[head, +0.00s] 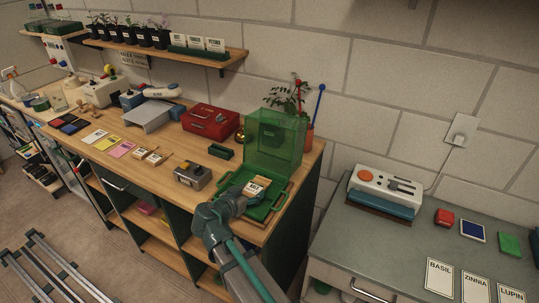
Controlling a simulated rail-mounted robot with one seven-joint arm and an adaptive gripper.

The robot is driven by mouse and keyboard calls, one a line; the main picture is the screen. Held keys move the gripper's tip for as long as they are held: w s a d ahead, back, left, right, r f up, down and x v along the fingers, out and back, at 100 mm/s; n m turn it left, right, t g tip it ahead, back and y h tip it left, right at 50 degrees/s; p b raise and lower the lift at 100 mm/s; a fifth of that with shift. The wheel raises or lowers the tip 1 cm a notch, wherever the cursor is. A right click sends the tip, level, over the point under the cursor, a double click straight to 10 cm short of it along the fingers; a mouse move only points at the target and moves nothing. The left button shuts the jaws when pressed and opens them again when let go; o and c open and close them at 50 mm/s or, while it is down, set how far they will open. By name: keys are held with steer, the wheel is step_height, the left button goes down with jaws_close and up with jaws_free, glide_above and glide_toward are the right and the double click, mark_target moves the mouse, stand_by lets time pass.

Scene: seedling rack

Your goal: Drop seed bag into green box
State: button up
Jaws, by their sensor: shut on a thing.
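The seed bag (256,186) is a small tan packet with a white label. My gripper (245,191) is shut on it near the right end of the wooden counter. The green box (290,168) is translucent, with a tall panel standing up at its back and a low green tray-like part (261,211) in front. The bag is in front of the tall panel and over the low part in the picture. I cannot tell how high it is above the bottom. My gripper and arm hide part of the low front.
A grey device (192,177) stands left of my gripper, with a red cash box (210,122) behind. Two small packets (156,158) and coloured cards (108,143) lie further left. A potted plant (306,132) stands behind the box. A grey bench (400,238) is at right.

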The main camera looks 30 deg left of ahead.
steer(key=o, duration=1.3)
steer(key=v, duration=1.2)
